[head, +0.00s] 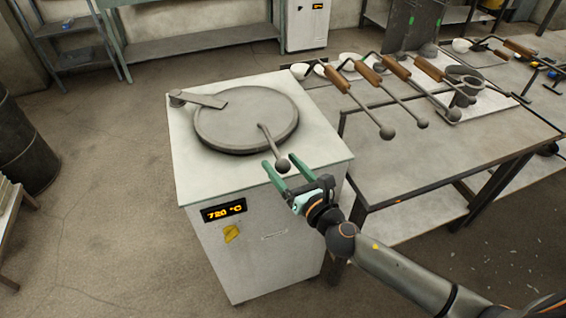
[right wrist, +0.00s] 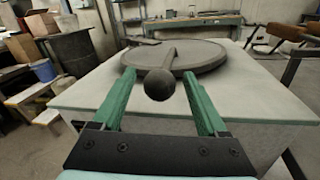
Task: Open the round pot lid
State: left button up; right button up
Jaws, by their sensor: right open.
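The round grey pot lid (head: 240,115) lies flat and closed on top of the white furnace cabinet (head: 262,210). A hinge arm (head: 205,99) joins it at the back left. A handle with a dark ball knob (head: 283,166) sticks out from its front right. My right gripper (head: 288,168) is open at the knob, with its green fingers pointing toward the lid. In the right wrist view the ball knob (right wrist: 159,85) shows between the two spread fingers, with a gap on each side. The lid (right wrist: 172,57) is beyond it. My left gripper is not in view.
The cabinet front has a display reading 720 °C (head: 223,212). A dark barrel (head: 24,145) stands far left. Floor left of the cabinet is clear.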

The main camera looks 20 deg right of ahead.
jog(key=shift+w, duration=0.15)
jog(key=shift+c, duration=0.3)
grip_shut()
dwell(0.3)
dwell(0.9)
